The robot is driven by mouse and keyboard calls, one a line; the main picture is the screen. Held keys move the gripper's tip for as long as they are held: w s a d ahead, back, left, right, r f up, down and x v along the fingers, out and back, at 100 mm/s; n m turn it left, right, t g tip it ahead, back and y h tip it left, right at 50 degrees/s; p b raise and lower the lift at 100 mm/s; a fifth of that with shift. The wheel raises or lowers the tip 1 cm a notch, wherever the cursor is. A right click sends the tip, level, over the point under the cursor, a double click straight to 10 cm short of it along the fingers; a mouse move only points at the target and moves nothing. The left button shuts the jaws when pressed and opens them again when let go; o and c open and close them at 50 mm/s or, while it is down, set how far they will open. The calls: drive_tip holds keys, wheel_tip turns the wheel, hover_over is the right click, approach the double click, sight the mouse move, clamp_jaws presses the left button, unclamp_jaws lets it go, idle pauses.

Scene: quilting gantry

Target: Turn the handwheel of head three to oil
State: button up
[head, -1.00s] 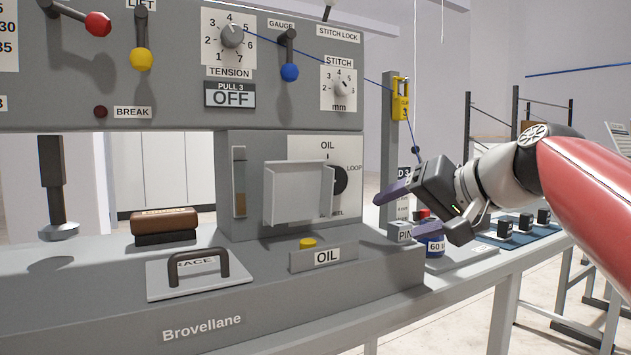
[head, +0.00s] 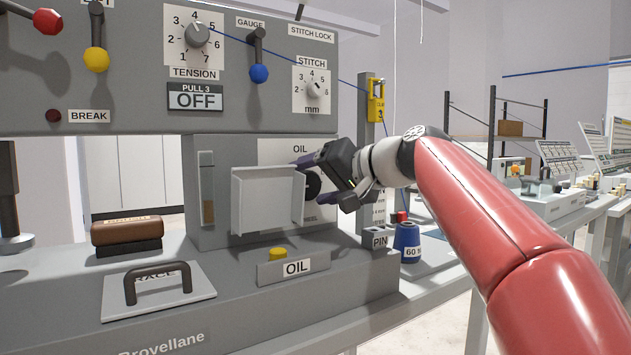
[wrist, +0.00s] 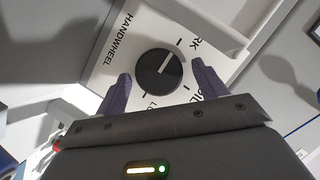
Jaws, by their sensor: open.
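The handwheel is a round black knob (wrist: 151,76) with a white pointer line, on a white plate (wrist: 108,62) marked HANDWHEEL, OIL and partly hidden words. In the wrist view the line points up and right, toward the word ending in RK, not at OIL. In the head view the knob (head: 313,187) is partly hidden by a grey guard and my gripper. My gripper (head: 307,181) is open, its purple fingers either side of the knob in the wrist view (wrist: 161,72). I cannot tell whether they touch it.
The grey guard (head: 265,202) stands out just left of the knob and shows at the upper right of the wrist view (wrist: 208,22). Below are a yellow button (head: 278,253) and an OIL sign (head: 296,267). A PIN block (head: 379,239) and blue spool (head: 407,242) stand right.

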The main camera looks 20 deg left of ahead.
drive_tip(key=c, duration=1)
drive_tip(key=shift+d+m, duration=0.1)
drive_tip(key=shift+m, duration=0.2)
drive_tip(key=m+y, duration=0.1)
drive_tip(key=m, duration=0.2)
drive_tip(key=shift+w+d+f+y+b, duration=0.15)
drive_tip(key=shift+f+y+b, duration=0.1)
drive_tip(key=shift+y+b, duration=0.15)
drive_tip(key=shift+f+m+y+b, duration=0.15)
drive_tip(key=shift+m+y+b, duration=0.65)
drive_tip(key=shift+m, duration=0.9)
drive_tip(key=o, duration=1)
